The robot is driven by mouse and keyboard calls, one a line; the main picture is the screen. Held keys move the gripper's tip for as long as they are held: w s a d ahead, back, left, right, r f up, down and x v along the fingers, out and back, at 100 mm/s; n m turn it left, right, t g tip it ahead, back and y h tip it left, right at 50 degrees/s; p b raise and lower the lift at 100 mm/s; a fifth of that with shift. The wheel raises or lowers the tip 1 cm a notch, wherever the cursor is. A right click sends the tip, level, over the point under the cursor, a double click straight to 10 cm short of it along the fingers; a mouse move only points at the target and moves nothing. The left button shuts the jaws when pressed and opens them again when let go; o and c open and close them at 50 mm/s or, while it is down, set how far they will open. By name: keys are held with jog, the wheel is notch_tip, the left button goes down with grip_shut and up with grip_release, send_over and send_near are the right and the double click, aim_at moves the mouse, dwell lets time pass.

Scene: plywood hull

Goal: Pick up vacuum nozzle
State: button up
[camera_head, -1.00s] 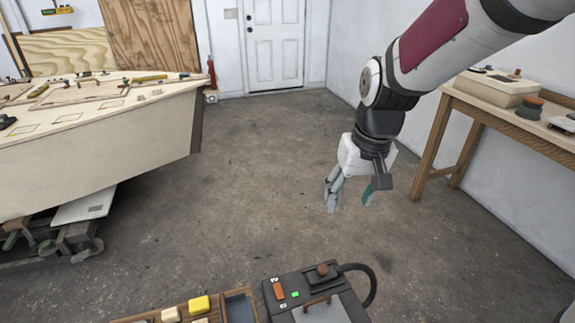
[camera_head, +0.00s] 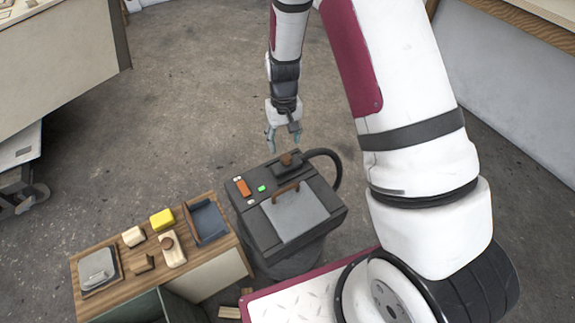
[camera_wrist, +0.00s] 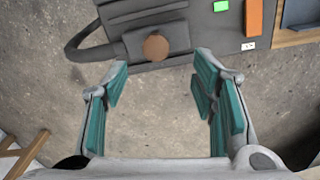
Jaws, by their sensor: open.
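The vacuum nozzle appears to be the dark block with a round brown knob (camera_head: 288,162) on the back edge of the black shop vacuum (camera_head: 262,226). A black hose curves from beside it. In the wrist view the nozzle (camera_wrist: 156,44) is at top centre, its knob facing me. My gripper (camera_head: 284,146) hangs just beyond the vacuum's back edge in the head view. In the wrist view its teal-padded fingers (camera_wrist: 163,85) are spread, with only bare floor between them. The nozzle lies ahead of the fingertips, and no contact shows.
A wooden bench (camera_head: 108,256) left of the vacuum holds a sander-like grey item (camera_head: 98,268), a yellow block (camera_head: 162,218), pale blocks and a blue-grey tray (camera_head: 206,221). The plywood hull (camera_head: 60,50) is upper left. A worktable (camera_head: 515,18) is upper right. Open concrete floor lies behind the vacuum.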

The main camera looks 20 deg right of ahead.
aim_at(286, 157)
jog(key=f, duration=0.3)
jog(key=f+b, duration=0.1)
jog(key=f, duration=0.1)
jog(key=f+b, duration=0.1)
jog(key=f, duration=0.2)
jog(key=shift+d+f, duration=0.3)
jog(key=shift+f, duration=0.05)
grip_shut()
